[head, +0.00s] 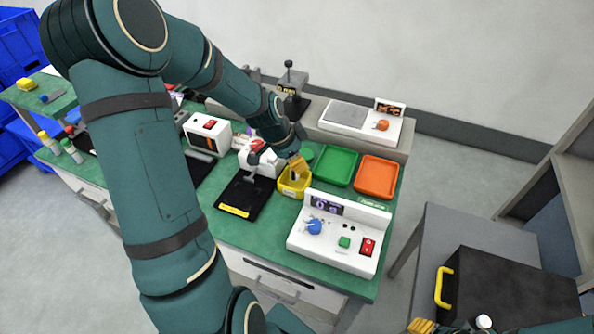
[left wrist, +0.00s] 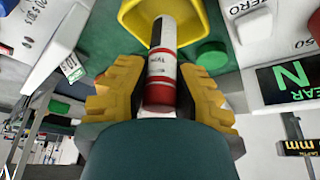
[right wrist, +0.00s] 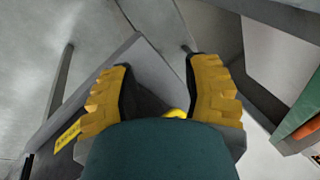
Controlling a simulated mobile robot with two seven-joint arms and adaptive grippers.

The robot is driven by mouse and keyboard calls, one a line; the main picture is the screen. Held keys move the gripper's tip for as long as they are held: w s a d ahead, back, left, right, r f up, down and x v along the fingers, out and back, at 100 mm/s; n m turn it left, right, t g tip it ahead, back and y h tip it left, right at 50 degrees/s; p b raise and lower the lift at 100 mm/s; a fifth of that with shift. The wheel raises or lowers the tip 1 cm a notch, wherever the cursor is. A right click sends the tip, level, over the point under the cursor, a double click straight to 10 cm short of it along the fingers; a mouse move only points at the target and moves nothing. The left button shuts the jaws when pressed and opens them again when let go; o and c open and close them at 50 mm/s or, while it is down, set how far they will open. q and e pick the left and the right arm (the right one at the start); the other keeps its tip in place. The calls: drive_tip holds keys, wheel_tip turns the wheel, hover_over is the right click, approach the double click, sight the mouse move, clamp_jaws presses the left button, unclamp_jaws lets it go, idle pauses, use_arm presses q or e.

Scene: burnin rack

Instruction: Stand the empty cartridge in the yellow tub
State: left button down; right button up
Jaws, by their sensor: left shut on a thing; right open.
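My left gripper (head: 298,164) is right above the yellow tub (head: 293,186), with its fingers pointing down. In the left wrist view it is shut on a white cartridge (left wrist: 162,70) with red bands and a dark patch. The cartridge's far end reaches over the yellow tub (left wrist: 207,28). I cannot tell whether that end touches the tub floor. In the head view the gripper hides most of the cartridge. My right gripper (right wrist: 160,85) is open and empty, low at the right, away from the bench.
A green tray (head: 338,167) and an orange tray (head: 377,177) lie right of the tub. A white control box (head: 340,240) with a blue knob stands in front. A black-based fixture (head: 243,198) is at the left. A grey table (head: 455,235) stands right of the bench.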

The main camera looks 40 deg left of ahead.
use_arm(q)
drive_tip(key=shift+f+b, duration=0.35)
drive_tip(key=shift+f, duration=1.35)
drive_tip(key=shift+f, duration=0.1)
drive_tip(key=c, duration=0.9)
unclamp_jaws()
drive_tip(key=shift+c, duration=0.2)
drive_tip(key=shift+r, duration=0.35)
drive_tip(key=p+v, duration=0.2)
drive_tip(key=v, duration=0.9)
drive_tip(key=shift+s+r+p, duration=0.2)
drive_tip(key=shift+p, duration=0.1)
drive_tip(key=shift+a, duration=0.1)
